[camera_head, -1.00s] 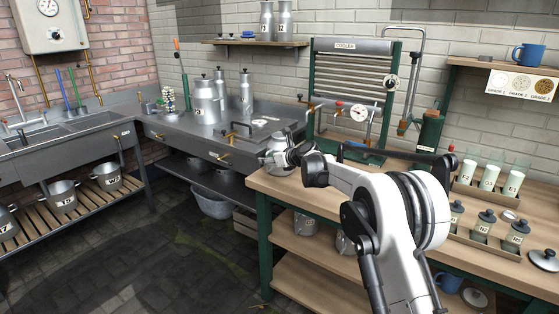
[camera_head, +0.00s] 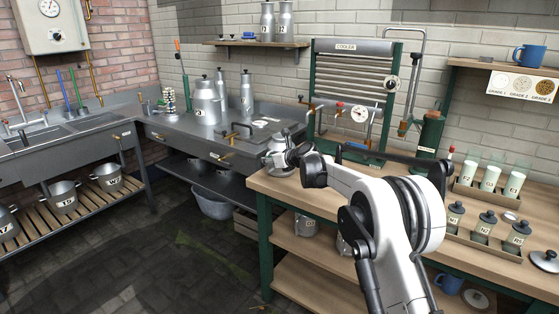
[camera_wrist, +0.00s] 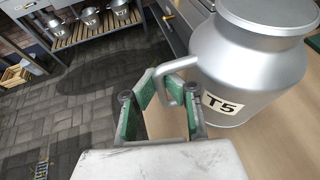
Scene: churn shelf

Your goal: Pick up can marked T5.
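The can marked T5 is a silver milk can with a wide lid and a side handle. It stands upright on the wooden bench in the wrist view (camera_wrist: 250,75), its label facing the camera. In the head view the can (camera_head: 279,161) is at the bench's far left corner, partly covered by my gripper (camera_head: 291,157). In the wrist view my gripper (camera_wrist: 160,84) has its green-padded fingers close together on the can's handle (camera_wrist: 178,91), one on each side of the handle bar. The can's base appears to rest on the bench.
The wooden bench (camera_head: 330,197) holds a cooler frame (camera_head: 347,90) behind my arm and racks of small jars at right. A metal counter (camera_head: 180,138) with a larger can (camera_head: 207,103) lies to the left. Floor left of the bench is open.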

